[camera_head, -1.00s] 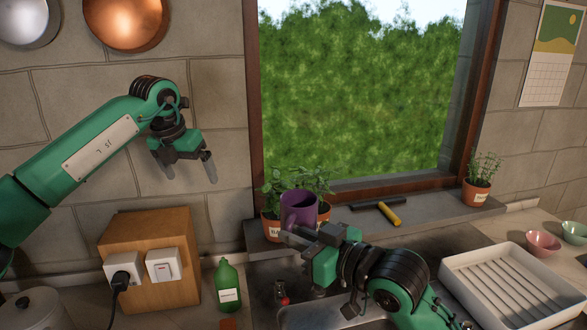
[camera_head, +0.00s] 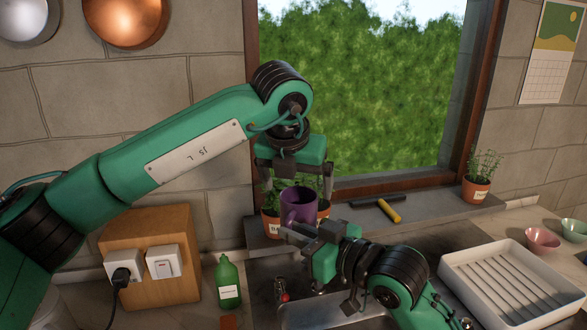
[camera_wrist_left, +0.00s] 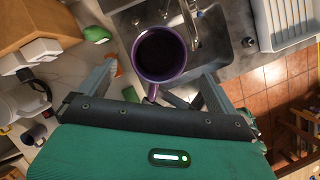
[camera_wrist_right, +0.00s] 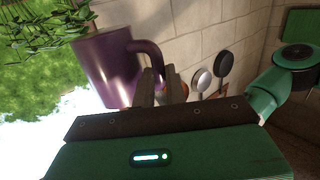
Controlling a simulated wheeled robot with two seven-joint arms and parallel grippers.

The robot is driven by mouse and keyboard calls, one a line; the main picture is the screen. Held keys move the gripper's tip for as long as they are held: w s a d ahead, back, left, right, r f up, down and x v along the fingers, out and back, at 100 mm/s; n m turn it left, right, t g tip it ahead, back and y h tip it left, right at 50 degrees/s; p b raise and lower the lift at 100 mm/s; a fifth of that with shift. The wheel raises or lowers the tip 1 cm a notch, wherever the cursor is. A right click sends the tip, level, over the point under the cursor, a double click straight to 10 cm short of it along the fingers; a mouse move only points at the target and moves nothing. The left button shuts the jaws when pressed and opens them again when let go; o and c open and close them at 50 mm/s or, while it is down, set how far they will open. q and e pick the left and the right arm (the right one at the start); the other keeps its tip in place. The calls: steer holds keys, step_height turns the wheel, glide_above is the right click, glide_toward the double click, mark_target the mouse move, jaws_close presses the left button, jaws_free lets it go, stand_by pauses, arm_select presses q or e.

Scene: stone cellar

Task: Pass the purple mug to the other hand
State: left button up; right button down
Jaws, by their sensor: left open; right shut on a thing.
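The purple mug (camera_head: 299,207) is held up in front of the window sill, above the sink edge. My right gripper (camera_head: 292,235) is shut on it from below right; in the right wrist view the fingers (camera_wrist_right: 155,88) close at the handle of the mug (camera_wrist_right: 108,68). My left gripper (camera_head: 293,184) is open and points down from above, with its fingers to either side of the mug's upper part. In the left wrist view the mug's open rim (camera_wrist_left: 159,54) lies ahead, between and beyond the spread fingers. I cannot tell whether they touch it.
Potted herbs (camera_head: 270,222) stand on the sill behind the mug. A green bottle (camera_head: 228,284) and a wooden box with sockets (camera_head: 150,250) are at the left. A white draining tray (camera_head: 512,290) and bowls (camera_head: 543,241) are at the right. The sink (camera_head: 330,312) lies below.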

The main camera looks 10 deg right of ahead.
mark_target(301, 207)
arm_select(q)
steer(key=x, duration=0.7)
steer(key=shift+w+d+f, duration=0.1)
steer(key=shift+f, duration=0.2)
steer(key=c, duration=1.1)
steer(key=shift+c, duration=0.7)
arm_select(e)
steer(key=c, duration=1.8)
jaws_free()
steer(key=o, duration=0.4)
steer(key=shift+o, duration=0.2)
